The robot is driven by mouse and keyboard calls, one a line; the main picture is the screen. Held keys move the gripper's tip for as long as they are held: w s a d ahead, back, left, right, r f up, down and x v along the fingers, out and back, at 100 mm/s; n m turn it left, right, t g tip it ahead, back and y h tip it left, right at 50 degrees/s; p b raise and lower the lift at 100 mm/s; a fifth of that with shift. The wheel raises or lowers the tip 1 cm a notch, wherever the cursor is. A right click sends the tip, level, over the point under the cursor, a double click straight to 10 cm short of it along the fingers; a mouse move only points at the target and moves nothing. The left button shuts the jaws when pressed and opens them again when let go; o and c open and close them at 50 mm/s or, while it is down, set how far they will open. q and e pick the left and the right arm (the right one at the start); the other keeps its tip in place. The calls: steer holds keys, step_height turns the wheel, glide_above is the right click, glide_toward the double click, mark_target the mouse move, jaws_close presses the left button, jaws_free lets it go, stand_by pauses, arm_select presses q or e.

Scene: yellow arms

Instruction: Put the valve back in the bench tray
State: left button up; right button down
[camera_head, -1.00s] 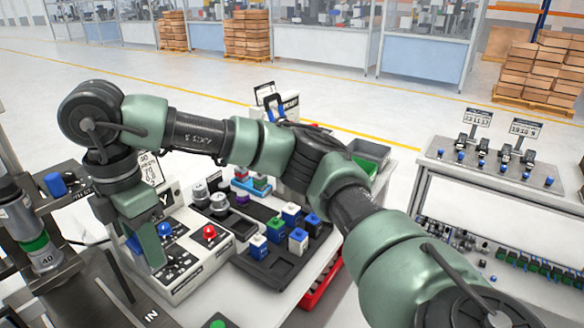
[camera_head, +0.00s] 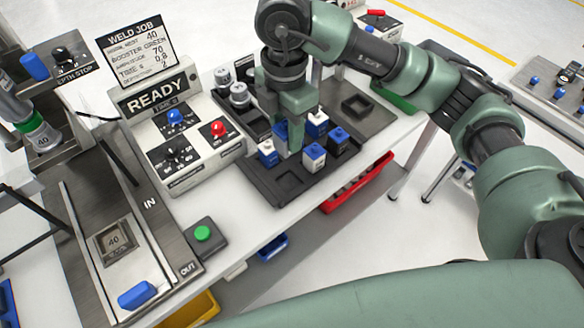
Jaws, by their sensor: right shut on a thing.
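The black bench tray (camera_head: 262,184) lies on the white bench. My right gripper (camera_head: 291,142) points down into the tray between these valves. It is shut on a valve that its green fingers mostly hide. I cannot tell whether the held valve touches the tray floor. My left gripper is not in view.
The READY control box (camera_head: 180,140) stands left of the tray. A green-button box (camera_head: 203,236) sits near the bench's front edge. A red bin (camera_head: 352,190) hangs below.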

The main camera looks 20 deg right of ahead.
step_height(320, 180, down, 9)
steer(key=shift+d+f+p, duration=0.1)
steer(key=shift+d+p, duration=0.05)
steer(key=shift+p, duration=0.5)
step_height(320, 180, down, 4)
steer(key=shift+r+p, duration=0.25)
steer(key=shift+p, duration=0.05)
steer(key=shift+w+f, duration=0.1)
steer(key=shift+f, duration=0.1)
steer(key=shift+f, duration=0.2)
steer(key=c, duration=0.9)
jaws_free()
